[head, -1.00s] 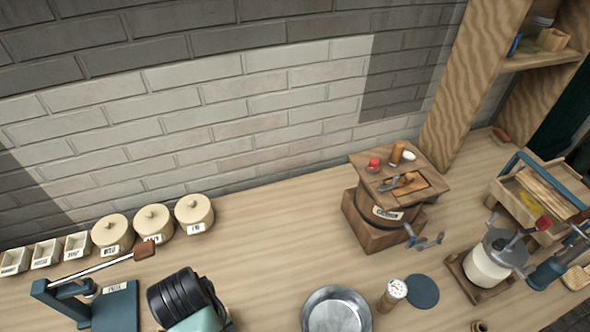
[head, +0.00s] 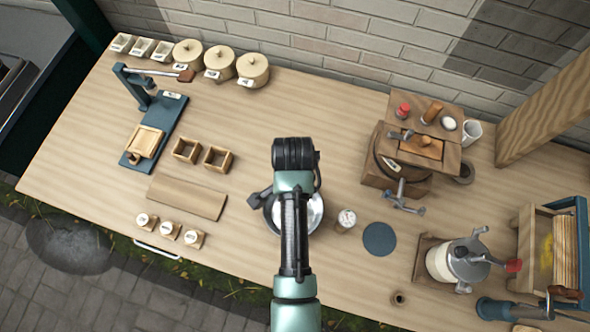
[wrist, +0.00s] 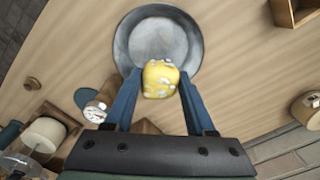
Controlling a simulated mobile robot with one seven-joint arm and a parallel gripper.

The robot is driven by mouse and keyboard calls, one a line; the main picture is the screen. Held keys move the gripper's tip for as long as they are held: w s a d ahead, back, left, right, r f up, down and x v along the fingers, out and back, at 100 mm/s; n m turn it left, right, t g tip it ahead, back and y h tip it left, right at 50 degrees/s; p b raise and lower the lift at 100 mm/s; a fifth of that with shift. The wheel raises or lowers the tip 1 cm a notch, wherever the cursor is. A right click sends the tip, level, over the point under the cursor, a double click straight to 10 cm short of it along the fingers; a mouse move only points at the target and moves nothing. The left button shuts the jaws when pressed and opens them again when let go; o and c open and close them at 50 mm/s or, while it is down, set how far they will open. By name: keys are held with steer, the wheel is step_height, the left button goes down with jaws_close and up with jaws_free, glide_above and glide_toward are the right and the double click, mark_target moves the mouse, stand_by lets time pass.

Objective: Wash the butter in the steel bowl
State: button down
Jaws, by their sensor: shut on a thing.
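In the wrist view my gripper (wrist: 160,82) has its two blue fingers shut on a lump of yellow butter (wrist: 160,76) with pale whitish spots. The round steel bowl (wrist: 124,45) is behind the butter in that view, and the butter overlaps its near rim. The bowl's inside looks grey and shows no lump; I cannot tell whether it holds water. In the head view the bowl (head: 316,213) is partly covered by my arm, and my fingers and the butter are hidden.
A dial thermometer (head: 346,219) and a dark round mat (head: 379,239) are right of the bowl. A wooden churn (head: 400,165) stands behind them. A glass jar churn (head: 452,264) is farther right. A wooden board (head: 188,197) and small boxes (head: 218,159) lie left.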

steer(key=m, duration=0.1)
steer(key=m+p, duration=0.1)
steer(key=shift+s+a+r+m, duration=0.2)
steer(key=shift+r+m, duration=0.05)
steer(key=shift+m, duration=0.45)
steer(key=shift+s+f, duration=0.1)
steer(key=shift+f, duration=0.15)
step_height(320, 180, down, 5)
steer(key=b, duration=0.5)
steer(key=shift+f+b, duration=1.85)
steer(key=shift+f, duration=1.15)
steer(key=shift+a, duration=0.25)
steer(key=shift+d+p, duration=0.3)
steer(key=shift+p, duration=0.2)
steer(key=shift+a, duration=0.3)
